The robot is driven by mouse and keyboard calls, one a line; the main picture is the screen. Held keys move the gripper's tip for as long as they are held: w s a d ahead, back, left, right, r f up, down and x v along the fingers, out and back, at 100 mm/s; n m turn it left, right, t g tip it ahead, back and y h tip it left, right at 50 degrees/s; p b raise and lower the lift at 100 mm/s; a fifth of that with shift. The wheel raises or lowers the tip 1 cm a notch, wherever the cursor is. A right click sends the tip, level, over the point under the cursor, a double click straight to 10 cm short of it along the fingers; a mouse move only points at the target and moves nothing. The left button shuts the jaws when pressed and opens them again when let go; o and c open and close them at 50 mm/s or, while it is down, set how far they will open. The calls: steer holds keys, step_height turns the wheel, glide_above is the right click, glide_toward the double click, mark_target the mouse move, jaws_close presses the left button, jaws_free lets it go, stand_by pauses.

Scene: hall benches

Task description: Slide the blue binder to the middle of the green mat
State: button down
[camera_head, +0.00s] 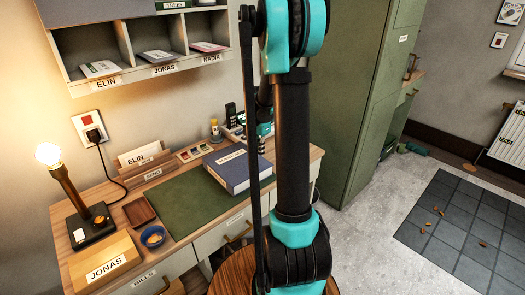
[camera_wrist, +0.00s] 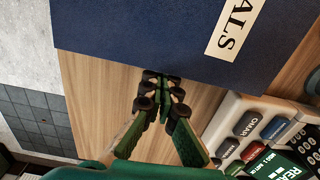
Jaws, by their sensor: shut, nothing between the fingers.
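The blue binder (camera_head: 228,174) lies flat on the desk, over the back right part of the green mat (camera_head: 185,205); the mat's left and front show bare. In the wrist view the binder (camera_wrist: 150,30) fills the top, with a white label ending in "ALS". My gripper (camera_wrist: 162,82) is shut and empty, its fingertips close to the binder's edge; I cannot tell whether they touch. In the head view my arm hides most of the gripper and part of the binder's right side.
A wooden tray (camera_head: 139,212), a blue bowl (camera_head: 153,237) and a lamp (camera_head: 75,200) stand left of the mat. A card holder (camera_head: 145,160) is behind it. A device with coloured buttons (camera_wrist: 250,125) is near my gripper. A green cabinet (camera_head: 345,90) stands to the right.

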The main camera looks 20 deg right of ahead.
mark_target(244, 160)
steer(key=s+a, duration=0.1)
steer(key=a, duration=0.3)
steer(key=s+a, duration=0.2)
steer(key=a, duration=0.1)
steer(key=s+a, duration=0.1)
steer(key=a, duration=0.3)
steer(key=shift+s+a, duration=0.3)
steer(key=shift+s, duration=0.1)
